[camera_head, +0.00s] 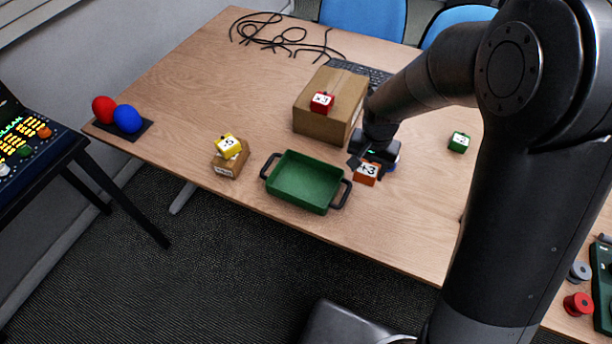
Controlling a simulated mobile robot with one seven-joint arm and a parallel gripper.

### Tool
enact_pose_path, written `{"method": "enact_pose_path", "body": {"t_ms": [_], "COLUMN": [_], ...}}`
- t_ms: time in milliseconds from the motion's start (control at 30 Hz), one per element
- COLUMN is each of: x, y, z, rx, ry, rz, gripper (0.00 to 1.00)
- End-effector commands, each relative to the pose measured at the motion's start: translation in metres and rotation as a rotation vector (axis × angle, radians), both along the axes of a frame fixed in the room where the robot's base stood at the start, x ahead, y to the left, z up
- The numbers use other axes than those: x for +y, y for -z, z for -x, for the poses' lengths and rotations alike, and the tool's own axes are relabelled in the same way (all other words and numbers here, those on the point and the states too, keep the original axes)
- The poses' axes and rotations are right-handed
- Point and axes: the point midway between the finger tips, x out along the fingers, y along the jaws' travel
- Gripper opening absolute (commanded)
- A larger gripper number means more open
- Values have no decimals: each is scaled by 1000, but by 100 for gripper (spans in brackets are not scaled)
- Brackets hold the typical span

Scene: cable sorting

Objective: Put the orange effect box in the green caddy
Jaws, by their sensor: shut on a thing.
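The orange effect box (365,174) has a white label on its face. It is just right of the green caddy (304,206), close to the caddy's right handle. My gripper (366,162) reaches down from the upper right and is shut on the orange box. I cannot tell whether the box touches the table or hangs slightly above it. The green caddy is an empty open tray with dark handles at its two ends, near the table's front edge.
A cardboard box (316,121) with a red effect box (321,102) on top stands behind the caddy. A yellow effect box (228,146) sits on a small carton (228,168) to the left. A green effect box (458,142) is at right. Black cables (270,37) lie at the back.

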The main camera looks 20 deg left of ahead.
Motion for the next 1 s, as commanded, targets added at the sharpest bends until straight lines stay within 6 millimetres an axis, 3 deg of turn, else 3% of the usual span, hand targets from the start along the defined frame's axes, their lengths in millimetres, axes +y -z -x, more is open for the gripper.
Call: {"method": "enact_pose_path", "body": {"t_ms": [100, 333, 700, 833, 1000], "x": [28, 57, 136, 154, 161], "y": [-1, 5, 53, 64, 71], "z": [1, 4, 20, 23, 25], "rx": [-1, 0, 1, 0, -1], "ry": [5, 13, 12, 13, 16], "rz": [0, 1, 1, 1, 0], "gripper": [26, 26, 26, 26, 26]}}
